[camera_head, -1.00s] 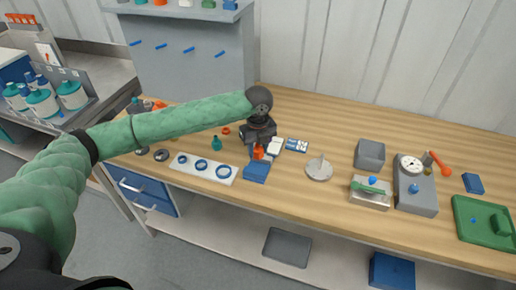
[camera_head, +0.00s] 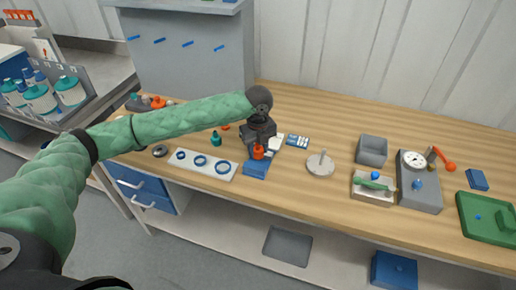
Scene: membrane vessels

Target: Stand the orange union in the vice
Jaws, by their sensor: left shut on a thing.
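My left gripper (camera_head: 258,144) points down over the middle-left of the workbench and is shut on the orange union (camera_head: 258,153). The union is small and looks roughly upright. A blue block (camera_head: 256,170), which looks like the vice, lies directly below and in front of it. The union overlaps the block's back edge in the picture; I cannot tell whether they touch. The gripper hides part of the union and the area behind it. My right gripper is not in view.
A white strip with blue rings (camera_head: 206,165) lies left of the block, with a teal bottle (camera_head: 216,139) behind. A blue-and-white card (camera_head: 297,141) and a grey disc with a post (camera_head: 320,164) are to the right. Further right stand a grey box (camera_head: 372,151) and gauge unit (camera_head: 418,190).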

